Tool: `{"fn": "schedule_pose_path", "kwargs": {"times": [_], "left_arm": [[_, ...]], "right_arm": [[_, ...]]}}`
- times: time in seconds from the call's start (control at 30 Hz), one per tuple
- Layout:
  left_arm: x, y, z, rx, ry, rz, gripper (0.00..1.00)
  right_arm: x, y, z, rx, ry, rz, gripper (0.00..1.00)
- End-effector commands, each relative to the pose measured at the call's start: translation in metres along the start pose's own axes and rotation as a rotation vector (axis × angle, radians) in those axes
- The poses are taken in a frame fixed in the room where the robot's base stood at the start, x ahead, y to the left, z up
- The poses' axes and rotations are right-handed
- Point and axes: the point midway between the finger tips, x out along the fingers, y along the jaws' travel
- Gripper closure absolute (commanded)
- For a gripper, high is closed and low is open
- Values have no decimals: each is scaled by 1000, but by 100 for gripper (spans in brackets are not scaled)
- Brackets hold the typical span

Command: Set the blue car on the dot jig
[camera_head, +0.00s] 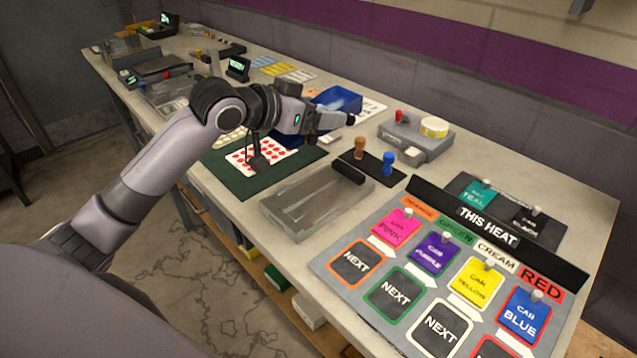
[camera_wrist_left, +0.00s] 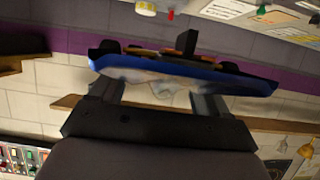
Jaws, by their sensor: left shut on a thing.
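My left gripper (camera_wrist_left: 155,95) is shut on the blue car (camera_wrist_left: 185,76), which lies across the fingers in the left wrist view with dark wheels along its upper picture edge. In the head view, my left gripper (camera_head: 335,120) reaches over the bench from the left. A blue shape (camera_head: 338,98) shows just behind it; I cannot tell whether this is the car or a bin. A white card with red dots (camera_head: 245,158) lies on a green mat (camera_head: 236,184) below the arm, with a dark upright thing over it. I cannot tell which thing is the dot jig. My right gripper is out of view.
A clear shallow tray (camera_head: 310,205) lies in front of the mat. A black stand (camera_head: 380,172) holds brown and blue pegs. A grey block (camera_head: 410,140) carries a yellow roll. A board of coloured cards (camera_head: 335,255) fills the near right. Bare bench shows at right.

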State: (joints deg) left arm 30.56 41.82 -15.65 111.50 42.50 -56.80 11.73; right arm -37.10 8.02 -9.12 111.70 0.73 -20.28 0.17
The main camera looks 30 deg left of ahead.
Motion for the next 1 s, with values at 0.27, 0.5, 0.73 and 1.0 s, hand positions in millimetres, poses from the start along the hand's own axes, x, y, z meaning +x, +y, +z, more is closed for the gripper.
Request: {"fn": "schedule_pose_path", "kwargs": {"times": [0.27, 0.5, 0.73, 1.0], "left_arm": [[29, 0, 72, -3, -3, 0, 60], [42, 0, 102, -1, 2, 0, 60], [53, 1, 129, -2, -1, 0, 60], [60, 0, 144, 1, 4, -1, 60]], "right_arm": [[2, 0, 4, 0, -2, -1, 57], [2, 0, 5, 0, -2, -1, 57], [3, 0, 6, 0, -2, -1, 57], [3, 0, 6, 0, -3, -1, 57]]}}
